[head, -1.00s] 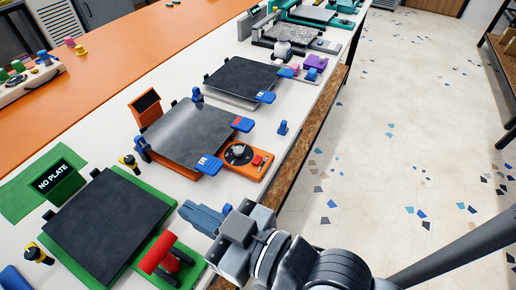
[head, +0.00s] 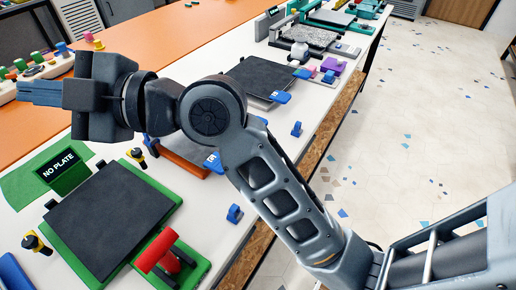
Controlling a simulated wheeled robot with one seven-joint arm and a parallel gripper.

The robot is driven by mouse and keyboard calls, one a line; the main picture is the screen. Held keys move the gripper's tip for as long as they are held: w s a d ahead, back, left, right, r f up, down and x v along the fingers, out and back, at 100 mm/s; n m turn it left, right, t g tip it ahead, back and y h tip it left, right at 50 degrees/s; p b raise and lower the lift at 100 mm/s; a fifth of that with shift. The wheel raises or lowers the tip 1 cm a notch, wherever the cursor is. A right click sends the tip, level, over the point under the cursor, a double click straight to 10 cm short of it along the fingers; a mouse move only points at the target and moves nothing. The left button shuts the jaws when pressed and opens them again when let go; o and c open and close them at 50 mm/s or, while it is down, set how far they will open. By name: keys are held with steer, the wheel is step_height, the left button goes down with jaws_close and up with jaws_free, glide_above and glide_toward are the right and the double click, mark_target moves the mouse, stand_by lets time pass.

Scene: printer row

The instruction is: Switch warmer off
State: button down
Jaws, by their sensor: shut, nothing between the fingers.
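No part in view is plainly marked as the warmer, and I cannot tell which one it is. A pale strip with several coloured knobs (head: 36,71) stands at the far left on the orange surface. My gripper (head: 20,93) is shut and empty, pointing left. In the picture it is just below that strip, and I cannot tell whether it touches anything. The orange printer (head: 184,161) is mostly hidden behind my arm, and its dial and red button are not visible.
A green printer with a dark plate (head: 105,215) and red handle (head: 156,250) stands at the front left, near a "NO PLATE" sign (head: 62,170). Blue clips (head: 234,214) lie along the white table edge. More printers stand farther back. The floor at right is clear.

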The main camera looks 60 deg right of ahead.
steer(key=s+d+f+n+g+h+b, duration=0.35)
steer(key=d+f+n+g, duration=0.85)
steer(key=n, duration=0.5)
steer(key=s+d+f+n+g+h, duration=0.1)
steer(key=s+d+g+h, duration=0.1)
steer(key=s+d, duration=0.3)
steer(key=s+d+f+n+g+h+b, duration=0.1)
steer(key=s+d+h, duration=0.3)
steer(key=d, duration=1)
steer(key=shift+s+f+n+g, duration=0.35)
steer(key=shift+f+n+g, duration=0.35)
steer(key=shift+f, duration=0.1)
steer(key=shift+f, duration=0.1)
step_height(320, 180, down, 14)
steer(key=shift+r, duration=0.1)
steer(key=shift+a, duration=0.1)
